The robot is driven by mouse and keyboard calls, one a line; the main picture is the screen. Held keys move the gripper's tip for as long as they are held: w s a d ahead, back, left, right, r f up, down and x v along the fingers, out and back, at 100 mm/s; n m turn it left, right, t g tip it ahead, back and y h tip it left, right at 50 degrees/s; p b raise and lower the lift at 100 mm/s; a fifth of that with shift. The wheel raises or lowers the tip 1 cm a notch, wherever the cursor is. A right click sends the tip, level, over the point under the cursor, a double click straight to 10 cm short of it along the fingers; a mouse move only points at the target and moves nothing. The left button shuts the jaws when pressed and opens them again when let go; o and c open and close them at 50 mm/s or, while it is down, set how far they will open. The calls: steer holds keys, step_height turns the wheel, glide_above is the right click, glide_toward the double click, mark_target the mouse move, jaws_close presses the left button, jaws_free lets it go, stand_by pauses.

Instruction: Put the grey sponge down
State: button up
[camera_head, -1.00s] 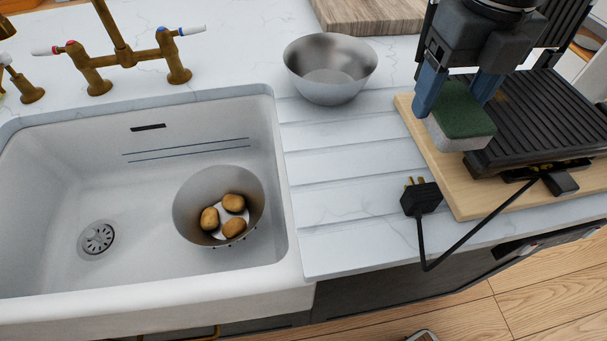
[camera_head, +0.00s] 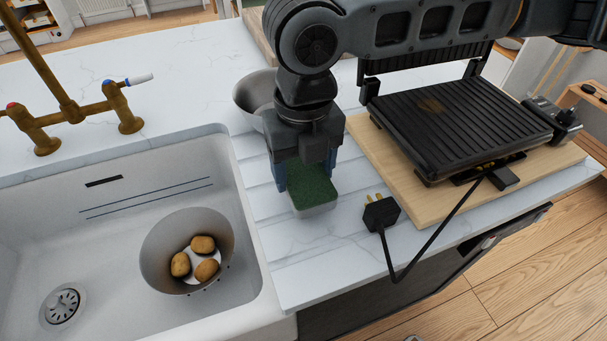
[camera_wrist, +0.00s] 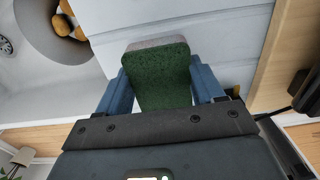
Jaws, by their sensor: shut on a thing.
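The grey sponge (camera_head: 312,190) has a green top layer and a grey lower layer. My gripper (camera_head: 307,182) is shut on it, with one blue finger on each side. In the head view the sponge is over the grooved white drainer between the sink and the wooden board. The wrist view also shows the sponge (camera_wrist: 160,75) between the fingers (camera_wrist: 158,88), with the white drainer grooves beyond it. I cannot tell whether its underside touches the drainer.
A white sink (camera_head: 105,225) with a colander (camera_head: 160,230) of potatoes is on the left. A metal bowl (camera_head: 250,95) is behind my gripper. A black grill (camera_head: 455,115) stands on a wooden board (camera_head: 440,195) to the right. A plug (camera_head: 381,213) with its cable lies close to the sponge's right.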

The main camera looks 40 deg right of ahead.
mark_target(304, 171)
steer(key=shift+f, duration=1.2)
steer(key=shift+f, duration=0.15)
steer(key=o, duration=1)
step_height(304, 171, up, 12)
steer(key=shift+r, duration=0.2)
